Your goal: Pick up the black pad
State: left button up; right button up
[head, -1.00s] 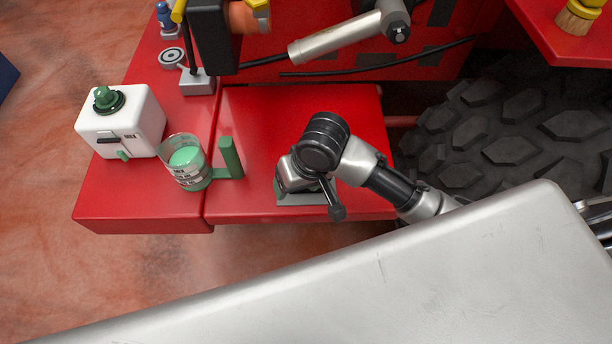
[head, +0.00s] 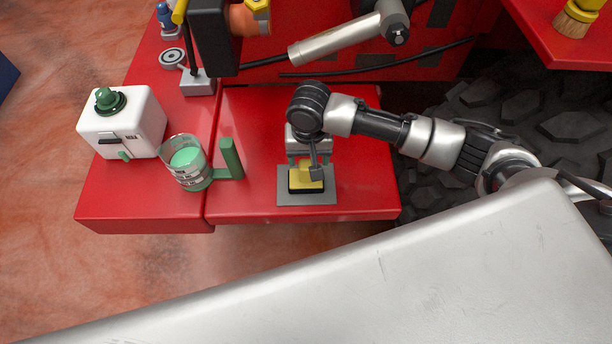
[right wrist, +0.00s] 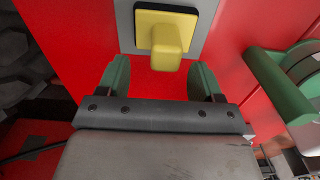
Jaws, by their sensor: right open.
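The black pad (head: 306,190) shows as a black base under a yellow block with a raised yellow grip. It lies on a grey plate (head: 327,198) on the red bench. In the right wrist view the yellow block (right wrist: 168,30) with its thin black edge (right wrist: 191,6) lies just past my fingertips. My right gripper (head: 308,165) is above the back part of the pad, partly covering it. Its two green fingers (right wrist: 160,75) are open, with nothing between them. My left gripper is not in view.
A white canister (head: 121,122) is farther left. A large black tyre (head: 560,125) is at right. The bench right of the plate is clear.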

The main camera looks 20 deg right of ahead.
aim_at(306, 164)
jog(key=f, duration=0.1)
jog(key=f+p, duration=0.1)
jog(key=f, duration=0.3)
jog(key=shift+s+a, duration=0.1)
jog(key=shift+a, duration=0.25)
jog(key=c, duration=1.1)
jog(key=shift+c, duration=0.2)
jog(key=shift+r, duration=0.15)
